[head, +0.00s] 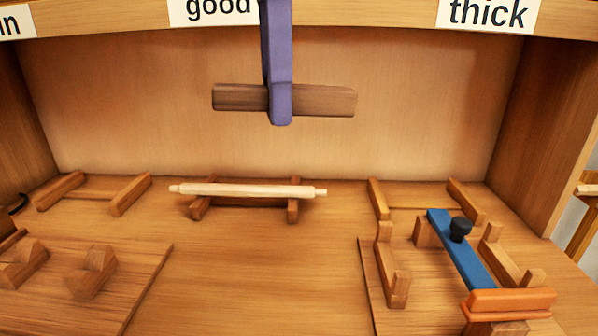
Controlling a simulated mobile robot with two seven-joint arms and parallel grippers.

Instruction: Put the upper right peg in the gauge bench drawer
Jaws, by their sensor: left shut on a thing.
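A pale peg (250,191) with narrow ends lies level across the middle wooden rest (197,208), below the "good" label. On the right, a blue bar (470,256) with a black knob (460,229) lies slanted among wooden blocks. An orange block (512,301) is at its near end. A dark curved part at the far left edge seems to be a bit of my left gripper (17,204). It is mostly cut off, and what it is shut on is not clear. I cannot pick out a drawer for certain. My right gripper is not in view.
A purple upright bar (279,70) with a brown crossbar (325,102) hangs at the top middle. Empty rests stand at left (130,194) and right (378,199). A raised board with notched blocks (93,272) is lower left. The bench's front middle is clear.

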